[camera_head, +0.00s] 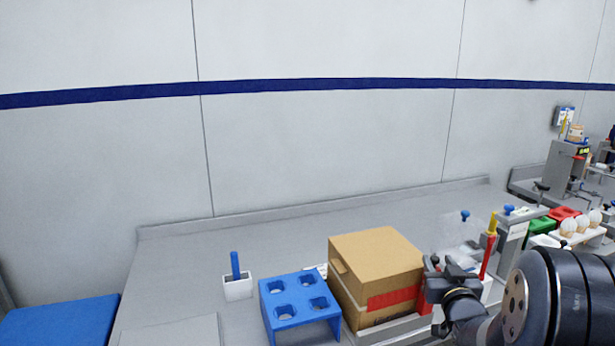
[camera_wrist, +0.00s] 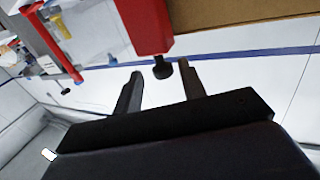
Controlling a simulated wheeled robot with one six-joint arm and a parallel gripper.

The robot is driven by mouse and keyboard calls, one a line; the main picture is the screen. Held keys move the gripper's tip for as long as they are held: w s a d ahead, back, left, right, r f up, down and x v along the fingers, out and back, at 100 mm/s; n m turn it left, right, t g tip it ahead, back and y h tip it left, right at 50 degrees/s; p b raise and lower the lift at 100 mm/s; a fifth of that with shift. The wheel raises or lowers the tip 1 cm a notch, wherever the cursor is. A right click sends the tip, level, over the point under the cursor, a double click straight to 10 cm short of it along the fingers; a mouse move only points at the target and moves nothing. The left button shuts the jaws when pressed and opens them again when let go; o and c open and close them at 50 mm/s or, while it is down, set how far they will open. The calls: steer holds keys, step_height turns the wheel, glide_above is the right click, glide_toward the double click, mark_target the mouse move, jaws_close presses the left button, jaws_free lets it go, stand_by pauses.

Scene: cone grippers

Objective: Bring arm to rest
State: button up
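My arm comes in from the lower right in the head view. My gripper (camera_head: 450,274) is just right of a cardboard box (camera_head: 376,262) above the bench. In the wrist view my gripper (camera_wrist: 161,73) has its two dark fingers apart, with nothing visibly pinched. A black knob (camera_wrist: 162,69) under a red block (camera_wrist: 146,22) shows at the gap between the fingertips. I cannot tell how far beyond the fingertips it lies.
The grey bench (camera_head: 190,262) has bare room at its back left. A blue rack with holes (camera_head: 299,301) and a white holder (camera_head: 238,289) with a blue-handled tool (camera_head: 235,264) stand left of the box. A red-and-yellow tool (camera_head: 489,244) stands close behind my gripper.

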steer(key=shift+w, duration=1.1)
steer(key=shift+a, duration=0.15)
steer(key=shift+s+a+p, duration=0.1)
steer(key=shift+a+p, duration=0.2)
